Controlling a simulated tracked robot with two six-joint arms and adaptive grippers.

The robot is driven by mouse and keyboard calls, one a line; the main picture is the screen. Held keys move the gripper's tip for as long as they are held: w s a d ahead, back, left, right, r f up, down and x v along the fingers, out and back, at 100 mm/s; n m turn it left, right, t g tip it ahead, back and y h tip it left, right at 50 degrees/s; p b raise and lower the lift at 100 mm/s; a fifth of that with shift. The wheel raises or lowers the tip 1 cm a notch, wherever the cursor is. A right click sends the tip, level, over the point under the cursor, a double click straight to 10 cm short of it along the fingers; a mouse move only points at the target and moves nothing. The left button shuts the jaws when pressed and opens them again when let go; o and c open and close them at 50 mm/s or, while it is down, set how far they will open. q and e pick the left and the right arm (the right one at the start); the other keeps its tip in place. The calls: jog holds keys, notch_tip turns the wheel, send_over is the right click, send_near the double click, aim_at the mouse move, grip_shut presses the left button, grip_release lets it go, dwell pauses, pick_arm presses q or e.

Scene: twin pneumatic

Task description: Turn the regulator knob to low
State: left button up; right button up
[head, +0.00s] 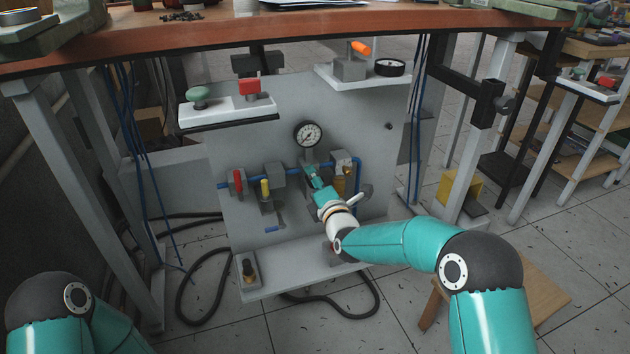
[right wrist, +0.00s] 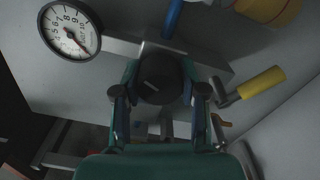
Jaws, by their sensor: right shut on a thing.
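The dark round regulator knob (right wrist: 158,77) sits between the two fingers of my right gripper in the right wrist view, with a mark line on its face. My right gripper (head: 316,178) is shut on this knob, at the grey panel (head: 250,130) below the pressure gauge (head: 308,134). The gauge also shows in the right wrist view (right wrist: 70,30), its needle pointing to the lower right of the picture. In the head view the gripper hides the knob. My left arm shows at the lower left of the head view, but its gripper is out of view.
A red-handled valve (head: 238,181) and a yellow-handled valve (head: 265,188) sit left of my right gripper along a blue pipe. A wooden tabletop (head: 330,22) overhangs the panel. A grey ledge (head: 300,266) juts out below, and black hoses (head: 203,284) lie on the floor.

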jog(key=n, duration=0.2)
jog(key=f+n, duration=0.1)
jog(key=n, duration=0.2)
jog(key=shift+s+a, duration=0.1)
jog(key=shift+a, duration=0.1)
jog(key=shift+n, duration=0.3)
jog(key=o, duration=1.1)
jog(key=shift+c, duration=0.2)
jog(key=shift+o, duration=0.4)
jog(key=shift+d+r, duration=0.1)
jog(key=shift+r, duration=0.15)
jog(key=v, duration=1.2)
